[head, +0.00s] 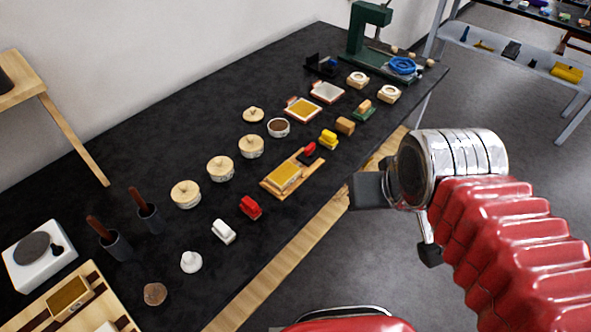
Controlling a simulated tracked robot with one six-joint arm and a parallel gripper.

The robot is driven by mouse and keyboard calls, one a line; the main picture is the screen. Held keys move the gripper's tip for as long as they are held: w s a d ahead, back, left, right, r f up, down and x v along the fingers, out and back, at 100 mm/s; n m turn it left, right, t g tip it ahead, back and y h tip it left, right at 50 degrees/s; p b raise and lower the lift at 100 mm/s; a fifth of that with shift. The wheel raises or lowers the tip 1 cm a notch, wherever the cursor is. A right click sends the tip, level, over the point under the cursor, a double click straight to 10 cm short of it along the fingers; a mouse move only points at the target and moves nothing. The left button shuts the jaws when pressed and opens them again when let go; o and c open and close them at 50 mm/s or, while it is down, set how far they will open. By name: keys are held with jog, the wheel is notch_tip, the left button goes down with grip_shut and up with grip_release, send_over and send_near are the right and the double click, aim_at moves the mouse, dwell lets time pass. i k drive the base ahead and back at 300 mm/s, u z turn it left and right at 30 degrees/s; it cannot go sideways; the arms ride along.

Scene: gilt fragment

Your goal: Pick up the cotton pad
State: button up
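A small white, rounded piece with a raised knob (191,262) stands on the black tabletop near its front edge, at the lower left; it may be the cotton pad. A white block-like piece (222,232) lies just behind it to the right, and I cannot tell for sure which of the two is the pad. My gripper (400,224) is at the right, beyond the table's front edge and well apart from both. Its two dark fingers are spread, with nothing visible between them.
The black table (130,160) carries lidded round pots (221,168), a red block (250,207), a wooden board with a gold pad (285,176), dark cups with brown handles (116,244) and a brown lump (155,293). A green press (366,35) stands at the far end.

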aim_at(154, 294)
jog(key=k, duration=1.2)
jog(key=u, duration=0.6)
jog(key=i, duration=1.5)
jog(key=z, duration=0.05)
